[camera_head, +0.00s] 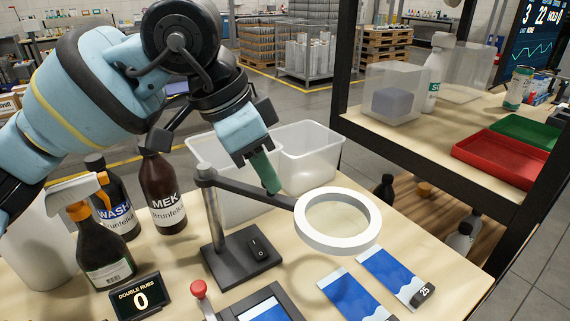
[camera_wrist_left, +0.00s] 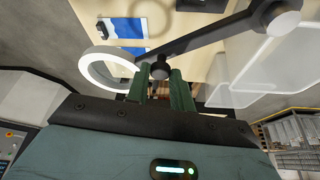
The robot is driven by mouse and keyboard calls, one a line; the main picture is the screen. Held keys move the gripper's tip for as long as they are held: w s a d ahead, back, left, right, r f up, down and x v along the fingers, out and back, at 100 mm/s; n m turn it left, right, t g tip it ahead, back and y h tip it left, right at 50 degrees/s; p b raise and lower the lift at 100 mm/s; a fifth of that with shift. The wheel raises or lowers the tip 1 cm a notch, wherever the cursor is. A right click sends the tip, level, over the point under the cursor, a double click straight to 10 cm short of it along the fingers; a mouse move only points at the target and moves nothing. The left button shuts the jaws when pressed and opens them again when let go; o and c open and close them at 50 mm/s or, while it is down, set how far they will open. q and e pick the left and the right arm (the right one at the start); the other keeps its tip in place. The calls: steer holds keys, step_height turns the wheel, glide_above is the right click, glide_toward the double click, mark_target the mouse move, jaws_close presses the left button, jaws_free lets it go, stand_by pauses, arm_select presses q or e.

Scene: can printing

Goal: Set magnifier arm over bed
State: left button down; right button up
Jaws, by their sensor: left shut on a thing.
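The magnifier has a dark base (camera_head: 241,262), an upright post and a dark swing arm (camera_head: 250,188) ending in a white ring lens (camera_head: 338,220). The ring hangs above the table near the blue-and-white cards, right of a black-framed bed (camera_head: 265,305) cut off at the bottom edge. My left gripper (camera_head: 266,178) reaches down to the arm near the ring, its green fingers shut on the arm. In the left wrist view the fingers (camera_wrist_left: 160,92) close around a dark knob on the arm (camera_wrist_left: 205,38), beside the ring (camera_wrist_left: 108,69). My right gripper is not in view.
A red-knobbed lever (camera_head: 198,289) stands by the bed. Spray and MEK bottles (camera_head: 163,190) stand at left, with a counter display (camera_head: 140,300) in front. Clear bins (camera_head: 308,160) stand behind the magnifier. Blue-and-white cards (camera_head: 355,298) lie at right. A shelf (camera_head: 420,140) rises beyond.

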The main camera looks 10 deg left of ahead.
arm_select(q)
steer(key=shift+s+a+m, duration=0.2)
steer(key=shift+s+m, duration=0.25)
steer(key=shift+m, duration=0.05)
steer(key=c, duration=1.2)
jaws_free()
steer(key=shift+c, duration=0.2)
steer(key=v, duration=0.7)
steer(key=shift+a+r, duration=0.2)
steer(key=shift+r, duration=0.15)
